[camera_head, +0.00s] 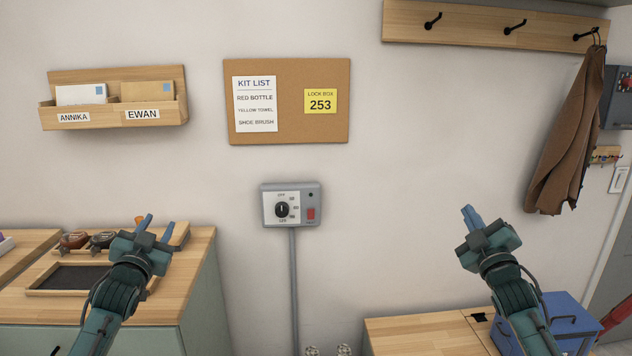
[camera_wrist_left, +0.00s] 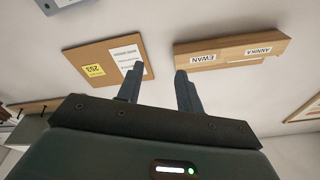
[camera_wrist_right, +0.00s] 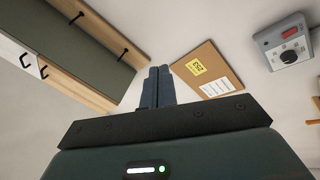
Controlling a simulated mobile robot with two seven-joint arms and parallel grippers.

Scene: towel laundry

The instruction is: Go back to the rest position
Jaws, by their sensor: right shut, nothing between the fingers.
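My left gripper (camera_head: 146,229) is raised in front of the wooden counter at the left of the head view. In the left wrist view its two blue fingers (camera_wrist_left: 158,84) stand apart with nothing between them, so it is open. My right gripper (camera_head: 471,216) is raised in front of the bare wall, above the bench at the right. In the right wrist view its fingers (camera_wrist_right: 158,84) are together with nothing between them. Neither gripper touches anything that I can see.
The wooden counter (camera_head: 170,300) at left holds a dark tray (camera_head: 85,278) and small items. A control box (camera_head: 291,205) and corkboard (camera_head: 288,101) are on the wall. A blue box (camera_head: 572,325) sits on the bench (camera_head: 420,337) at right, partly behind my right arm. A brown jacket (camera_head: 568,130) hangs at right.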

